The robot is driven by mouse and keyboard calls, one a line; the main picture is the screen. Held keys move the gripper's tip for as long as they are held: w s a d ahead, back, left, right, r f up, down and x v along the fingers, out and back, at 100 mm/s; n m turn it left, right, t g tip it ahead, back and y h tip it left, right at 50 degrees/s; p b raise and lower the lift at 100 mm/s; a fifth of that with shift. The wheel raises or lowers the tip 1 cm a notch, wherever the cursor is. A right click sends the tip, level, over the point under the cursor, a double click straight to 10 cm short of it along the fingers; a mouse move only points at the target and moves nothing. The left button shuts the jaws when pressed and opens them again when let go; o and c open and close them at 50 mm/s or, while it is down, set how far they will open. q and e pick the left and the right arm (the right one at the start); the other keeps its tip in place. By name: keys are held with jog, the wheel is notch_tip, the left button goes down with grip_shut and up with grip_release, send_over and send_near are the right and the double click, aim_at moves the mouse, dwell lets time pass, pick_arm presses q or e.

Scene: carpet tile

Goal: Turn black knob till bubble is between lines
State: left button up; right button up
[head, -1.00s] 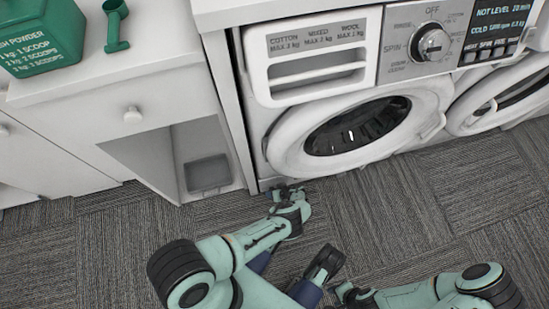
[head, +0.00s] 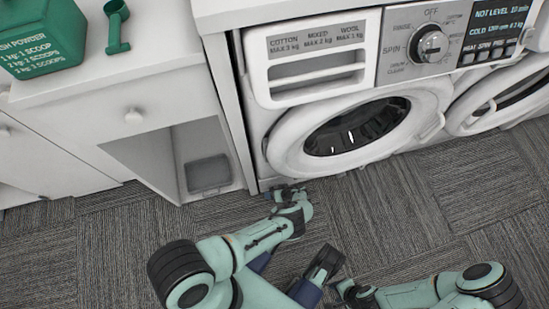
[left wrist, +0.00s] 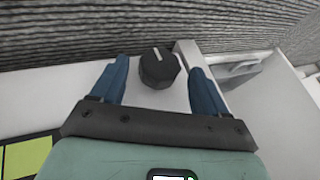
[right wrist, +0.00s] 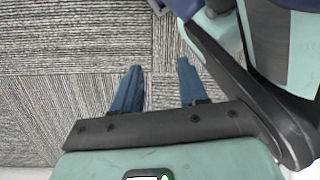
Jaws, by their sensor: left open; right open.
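The black knob (left wrist: 159,70) shows in the left wrist view, on a white surface near the carpet, with a white mark pointing up and slightly left. My left gripper (left wrist: 160,75) is open, with one blue finger on each side of the knob and visible gaps. In the head view my left gripper (head: 288,193) is low at the washing machine (head: 262,135), hiding the knob. A yellow-green panel (left wrist: 28,158) with black dividers is cut off at lower left; I see no bubble. My right gripper (head: 322,268) is open and empty, above carpet (right wrist: 85,50).
The washer's display (head: 500,22) reads NOT LEVEL. A white cabinet (head: 100,115) with an open compartment stands left of the washer, close to my left gripper. A green powder box (head: 40,35) and scoop (head: 116,25) are on top. Carpet in front is clear.

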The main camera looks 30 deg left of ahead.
pick_arm(q)
jog(key=p+v, duration=0.4)
jog(key=v, duration=0.8)
pick_arm(e)
jog(key=w+a+r+t, duration=0.1)
jog(key=w+r+t, duration=0.2)
jog(key=w+r, duration=0.3)
jog(key=w, duration=0.2)
jog(key=shift+w, duration=0.35)
